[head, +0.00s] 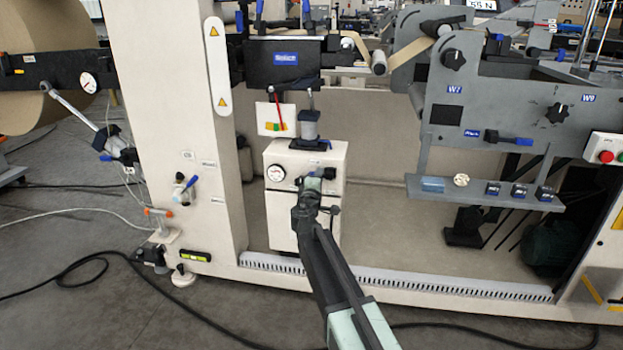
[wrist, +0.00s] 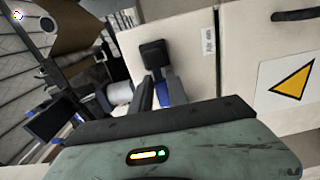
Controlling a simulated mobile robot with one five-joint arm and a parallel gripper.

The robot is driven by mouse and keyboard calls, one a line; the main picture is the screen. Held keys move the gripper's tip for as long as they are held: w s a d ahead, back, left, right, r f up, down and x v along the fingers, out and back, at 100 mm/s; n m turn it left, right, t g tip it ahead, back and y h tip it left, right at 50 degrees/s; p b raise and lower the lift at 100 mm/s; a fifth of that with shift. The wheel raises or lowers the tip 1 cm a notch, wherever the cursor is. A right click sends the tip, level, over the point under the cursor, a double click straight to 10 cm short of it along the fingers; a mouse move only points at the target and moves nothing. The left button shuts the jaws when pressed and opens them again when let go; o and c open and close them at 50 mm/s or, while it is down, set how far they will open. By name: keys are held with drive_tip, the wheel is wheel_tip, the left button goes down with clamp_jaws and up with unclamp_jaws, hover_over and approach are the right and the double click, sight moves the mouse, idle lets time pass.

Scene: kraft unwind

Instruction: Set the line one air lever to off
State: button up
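In the head view, my gripper (head: 311,188) is in front of a pale cabinet (head: 318,222) with a round gauge (head: 276,173). A small dark-and-blue handle (head: 329,173) shows at the gripper's tip, partly covered by it. In the wrist view, my gripper's dark fingers (wrist: 153,95) point at a black square-ended part (wrist: 153,54) on a pale panel. A blue piece (wrist: 178,92) shows beside the right finger. I cannot tell whether the fingers touch it or how far apart they are. No readable label marks the line one air lever.
A grey shelf (head: 480,192) juts out at right. A black cable (head: 190,316) lies on the floor. A yellow warning triangle (wrist: 293,79) shows in the wrist view.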

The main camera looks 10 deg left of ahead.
drive_tip(key=shift+o, duration=1.1)
drive_tip(key=shift+s+a, duration=0.1)
drive_tip(key=shift+a, duration=0.05)
drive_tip(key=s, duration=0.7)
drive_tip(key=shift+s+a, duration=0.3)
drive_tip(key=shift+s, duration=0.1)
